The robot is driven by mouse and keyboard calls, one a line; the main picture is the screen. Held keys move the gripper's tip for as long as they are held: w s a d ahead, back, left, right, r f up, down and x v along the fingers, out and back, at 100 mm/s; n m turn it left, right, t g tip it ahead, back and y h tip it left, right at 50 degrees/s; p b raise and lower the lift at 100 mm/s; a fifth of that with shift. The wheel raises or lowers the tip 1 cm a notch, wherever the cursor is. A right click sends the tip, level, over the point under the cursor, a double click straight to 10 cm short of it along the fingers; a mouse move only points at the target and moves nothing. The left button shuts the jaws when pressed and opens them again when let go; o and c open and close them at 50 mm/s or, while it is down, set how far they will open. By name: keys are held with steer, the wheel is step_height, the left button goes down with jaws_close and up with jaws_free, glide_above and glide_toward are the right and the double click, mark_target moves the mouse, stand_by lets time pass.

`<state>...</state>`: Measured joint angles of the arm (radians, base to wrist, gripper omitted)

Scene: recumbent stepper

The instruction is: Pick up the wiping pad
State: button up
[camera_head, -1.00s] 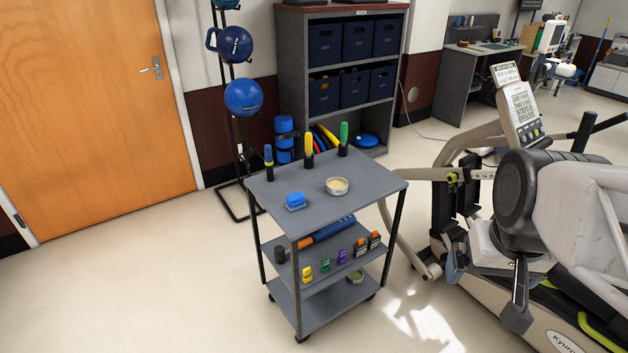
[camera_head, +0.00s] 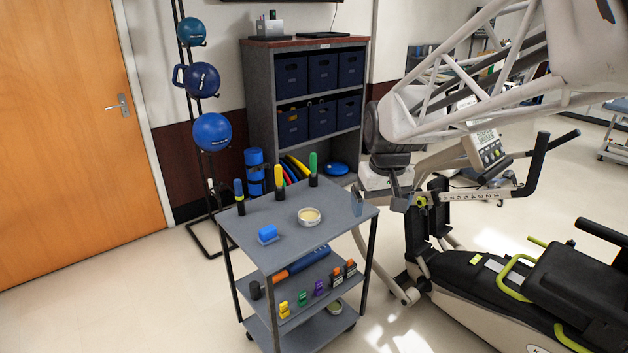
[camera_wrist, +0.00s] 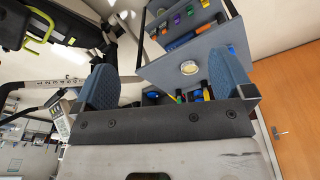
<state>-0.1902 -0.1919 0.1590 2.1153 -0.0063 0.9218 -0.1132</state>
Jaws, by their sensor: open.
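My gripper (camera_head: 378,205) is open and empty at the right edge of the cart top, well to the right of the pad in the head view. In the wrist view my gripper (camera_wrist: 165,78) shows two blue-padded fingers spread wide, with the cart top (camera_wrist: 160,70) tilted beyond them.
A round tin (camera_head: 309,217) stands between pad and gripper. Handled tools, blue (camera_head: 239,197), yellow (camera_head: 279,184) and green (camera_head: 313,170), stand along the back edge. Coloured clips (camera_head: 319,288) sit on the shelf below. The stepper (camera_head: 470,270) is at right.

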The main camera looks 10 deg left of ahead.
steer(key=w+a+f+n, duration=0.1)
steer(key=w+a+f, duration=0.3)
steer(key=w+a, duration=0.4)
steer(key=n+g, duration=0.2)
steer(key=n, duration=0.2)
glide_above(267, 229)
steer(key=f, duration=2)
steer(key=shift+w+d+f, duration=0.1)
steer(key=shift+w+d, duration=0.1)
steer(key=shift+d, duration=0.05)
steer(key=shift+a+f, duration=0.15)
steer(key=shift+a, duration=0.05)
steer(key=shift+f, duration=1.3)
steer(key=shift+s+f, duration=0.1)
steer(key=shift+f, duration=2.55)
